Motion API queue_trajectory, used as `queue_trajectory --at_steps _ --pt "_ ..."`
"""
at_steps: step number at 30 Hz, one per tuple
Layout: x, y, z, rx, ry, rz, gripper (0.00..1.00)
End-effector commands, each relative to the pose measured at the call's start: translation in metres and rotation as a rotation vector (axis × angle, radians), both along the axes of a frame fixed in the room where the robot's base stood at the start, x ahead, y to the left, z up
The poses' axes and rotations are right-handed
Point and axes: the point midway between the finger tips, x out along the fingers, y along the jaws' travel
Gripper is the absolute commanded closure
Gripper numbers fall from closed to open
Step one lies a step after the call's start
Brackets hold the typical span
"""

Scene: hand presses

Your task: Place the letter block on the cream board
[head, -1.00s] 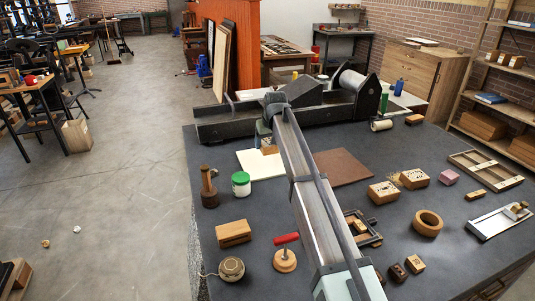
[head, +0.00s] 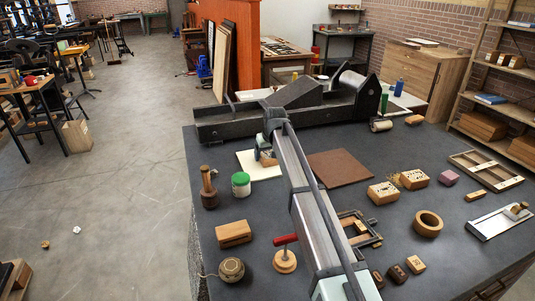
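The cream board (head: 246,163) lies flat at the back left of the dark bench, partly hidden by my gripper and arm. My gripper (head: 264,154) points down over the board. It is shut on the letter block (head: 269,161), a small wooden block low over the right part of the board. The arm and fingers hide part of the block, and its letter face is not visible. I cannot tell whether the block touches the board.
A brown board (head: 341,167) lies to the right. A dark press (head: 285,112) stands just behind. A green-lidded jar (head: 241,184) and a wooden mallet (head: 208,188) stand to the left. Carved wooden blocks (head: 383,193) and a wooden ring (head: 427,223) lie further right.

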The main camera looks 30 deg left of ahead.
Motion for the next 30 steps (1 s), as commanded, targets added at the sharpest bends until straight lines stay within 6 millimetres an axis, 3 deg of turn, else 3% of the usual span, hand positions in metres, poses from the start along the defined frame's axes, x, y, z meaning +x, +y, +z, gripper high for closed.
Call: queue_trajectory --at_steps 5,16,30 --pt "0.0 0.0 0.0 0.0 0.0 0.0 0.05" --pt "-0.001 -0.001 0.008 0.001 -0.001 0.0 0.05" --pt "-0.023 -0.023 0.081 0.001 -0.001 0.0 0.05"
